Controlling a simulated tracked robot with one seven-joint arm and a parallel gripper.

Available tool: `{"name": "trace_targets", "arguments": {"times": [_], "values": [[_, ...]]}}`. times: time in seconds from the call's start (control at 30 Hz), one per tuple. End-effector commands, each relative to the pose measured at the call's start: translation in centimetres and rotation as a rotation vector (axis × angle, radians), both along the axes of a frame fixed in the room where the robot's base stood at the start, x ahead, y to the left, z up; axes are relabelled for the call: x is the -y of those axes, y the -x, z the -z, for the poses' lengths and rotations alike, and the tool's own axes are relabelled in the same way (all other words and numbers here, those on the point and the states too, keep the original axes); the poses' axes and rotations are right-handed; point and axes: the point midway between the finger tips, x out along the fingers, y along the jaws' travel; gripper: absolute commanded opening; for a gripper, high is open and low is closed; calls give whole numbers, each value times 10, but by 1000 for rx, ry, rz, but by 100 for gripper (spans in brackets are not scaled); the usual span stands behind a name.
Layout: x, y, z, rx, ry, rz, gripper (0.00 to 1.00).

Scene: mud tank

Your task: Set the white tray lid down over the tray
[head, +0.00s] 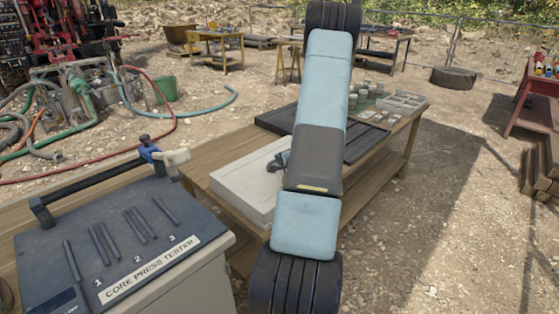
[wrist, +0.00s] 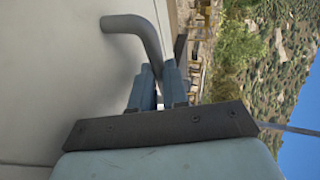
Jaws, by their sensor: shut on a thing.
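The white tray lid (head: 240,180) is a pale, flat slab over the near left part of the wooden table. In the wrist view its pale face (wrist: 60,70) fills the left side, with a grey bent handle (wrist: 130,22) on it. My gripper (wrist: 162,75) is shut on this handle; in the head view the gripper (head: 279,160) shows at the lid's right edge, partly behind my arm. The tray cannot be told apart below the lid, and I cannot tell whether the lid rests or hangs just above something.
A dark flat panel (head: 365,138) lies on the table behind my arm. Jars (head: 362,95) and a pale divided box (head: 402,103) stand at the table's far end. The core press tester (head: 120,235) stands close at left. Gravel ground lies open to the right.

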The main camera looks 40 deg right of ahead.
Motion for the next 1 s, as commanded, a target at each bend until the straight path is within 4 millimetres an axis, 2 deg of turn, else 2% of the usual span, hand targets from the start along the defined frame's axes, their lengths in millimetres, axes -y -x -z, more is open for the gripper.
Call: {"name": "trace_targets", "arguments": {"times": [0.1, 0.13, 0.4, 0.67, 0.8, 1.0], "values": [[0, 0, 3, 1, -1, 0, 0], [0, 0, 3, 0, -1, 0, 15], [0, 0, 3, 0, 0, -1, 40], [-1, -1, 2, 1, 0, -1, 40], [-1, 0, -6, 1, 2, -2, 40], [-9, 34, -17, 0, -1, 1, 40]]}}
